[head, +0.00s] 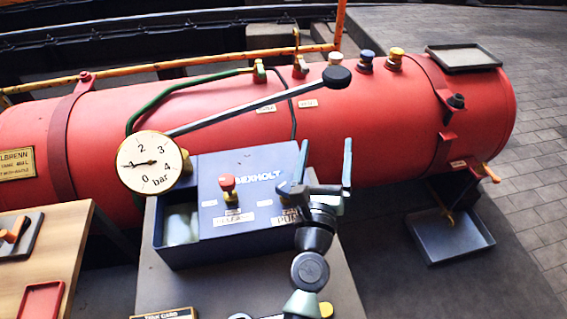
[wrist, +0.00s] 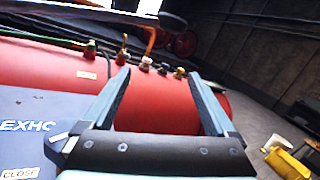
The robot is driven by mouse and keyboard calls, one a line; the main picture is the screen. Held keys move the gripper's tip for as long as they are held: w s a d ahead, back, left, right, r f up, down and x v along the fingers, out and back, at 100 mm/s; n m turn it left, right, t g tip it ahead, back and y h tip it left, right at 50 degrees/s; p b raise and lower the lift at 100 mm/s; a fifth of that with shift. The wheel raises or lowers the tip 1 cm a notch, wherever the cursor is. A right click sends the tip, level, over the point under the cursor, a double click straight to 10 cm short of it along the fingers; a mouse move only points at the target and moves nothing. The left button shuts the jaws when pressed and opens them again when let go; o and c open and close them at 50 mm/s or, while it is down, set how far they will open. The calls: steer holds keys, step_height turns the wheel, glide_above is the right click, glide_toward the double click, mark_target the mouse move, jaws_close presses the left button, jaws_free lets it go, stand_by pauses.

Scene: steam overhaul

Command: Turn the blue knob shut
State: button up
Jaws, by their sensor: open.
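The blue knob (head: 367,57) sits on top of the red boiler (head: 375,125), between a white knob (head: 335,59) and a yellow knob (head: 396,55). In the wrist view the blue knob (wrist: 163,67) shows small and far off, beyond the space between my fingers. My gripper (head: 326,150) is open and empty, its two fingers pointing up and away in front of the boiler. In the wrist view my gripper (wrist: 158,78) frames the red boiler. It is apart from the knob, which is farther back and higher in the head picture.
A long lever with a black ball (head: 336,77) reaches across the boiler just left of the blue knob. A dial gauge (head: 150,164) and a dark blue box with a red button (head: 227,183) stand in front. A small tray (head: 464,58) lies on the boiler's right end.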

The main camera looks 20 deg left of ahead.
mark_target(284, 175)
steer(key=s+f+n+g+y+p, duration=0.25)
steer(key=s+f+g+y, duration=0.4)
steer(key=s, duration=0.55)
steer(key=shift+m+t, duration=0.45)
steer(key=shift+t, duration=0.4)
steer(key=x, duration=0.4)
steer(key=b+x, duration=0.1)
steer(key=x, duration=0.3)
steer(key=f+x, duration=0.1)
steer(key=x, duration=0.3)
steer(key=shift+w+a+b, duration=0.15)
steer(key=shift+a+b, duration=0.2)
steer(key=shift+a, duration=0.15)
steer(key=c, duration=1.4)
